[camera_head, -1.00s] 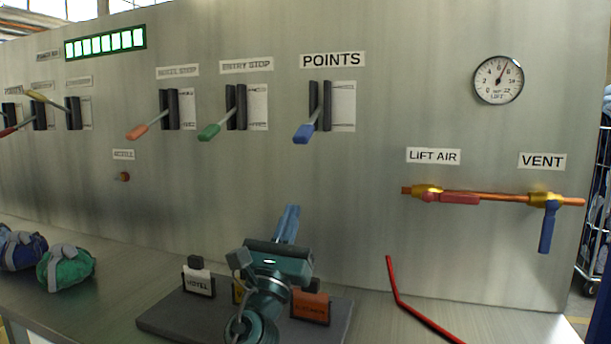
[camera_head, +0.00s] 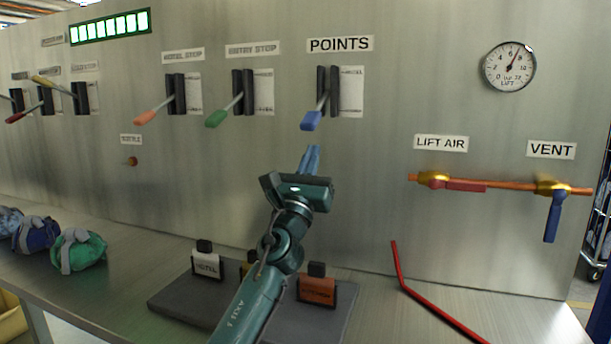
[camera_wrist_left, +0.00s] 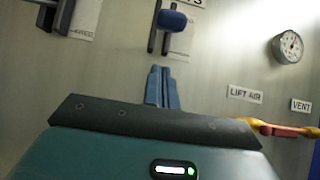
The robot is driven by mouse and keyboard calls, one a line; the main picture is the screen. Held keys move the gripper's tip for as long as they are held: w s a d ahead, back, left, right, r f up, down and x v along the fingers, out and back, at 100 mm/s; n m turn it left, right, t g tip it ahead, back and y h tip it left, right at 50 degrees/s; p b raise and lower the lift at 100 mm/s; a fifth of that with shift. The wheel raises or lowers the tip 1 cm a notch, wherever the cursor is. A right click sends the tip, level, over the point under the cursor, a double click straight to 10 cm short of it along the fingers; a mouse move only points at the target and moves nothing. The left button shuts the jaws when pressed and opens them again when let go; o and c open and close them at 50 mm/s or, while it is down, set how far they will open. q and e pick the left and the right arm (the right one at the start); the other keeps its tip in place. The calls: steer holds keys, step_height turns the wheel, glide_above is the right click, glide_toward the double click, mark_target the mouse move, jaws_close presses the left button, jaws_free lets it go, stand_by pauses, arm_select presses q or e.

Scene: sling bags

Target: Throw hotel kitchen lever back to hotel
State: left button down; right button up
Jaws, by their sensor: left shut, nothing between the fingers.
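The lever under the POINTS sign (camera_head: 341,44) has a blue handle (camera_head: 311,121) that points down and out from its dark slotted bracket (camera_head: 333,92). A white plate with small print is beside the bracket; its upper line seems to read HOTEL. My left gripper (camera_head: 313,149) is shut and empty, its blue fingers pointing up just below the blue handle, apart from it in the picture. In the left wrist view, the fingertips (camera_wrist_left: 161,70) are below the blue handle (camera_wrist_left: 172,20), with panel showing between. My right gripper is not in view.
Levers with a green handle (camera_head: 217,118) and an orange handle (camera_head: 145,117) are to the left. Lift air pipe (camera_head: 500,187) and gauge (camera_head: 509,66) are on the right. Below are a HOTEL tag block (camera_head: 206,264), an orange tag block (camera_head: 316,289), a red rod (camera_head: 398,265) and bags (camera_head: 78,251).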

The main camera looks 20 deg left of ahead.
arm_select(q)
steer(key=shift+s+a+r+p, duration=0.1)
steer(key=shift+s+r+p, duration=0.35)
steer(key=shift+r, duration=0.3)
steer(key=shift+s+r+p, duration=0.3)
steer(key=shift+r+p, duration=0.1)
steer(key=shift+r, duration=0.3)
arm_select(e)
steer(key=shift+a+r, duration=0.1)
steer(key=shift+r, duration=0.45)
arm_select(q)
steer(key=shift+a, duration=0.1)
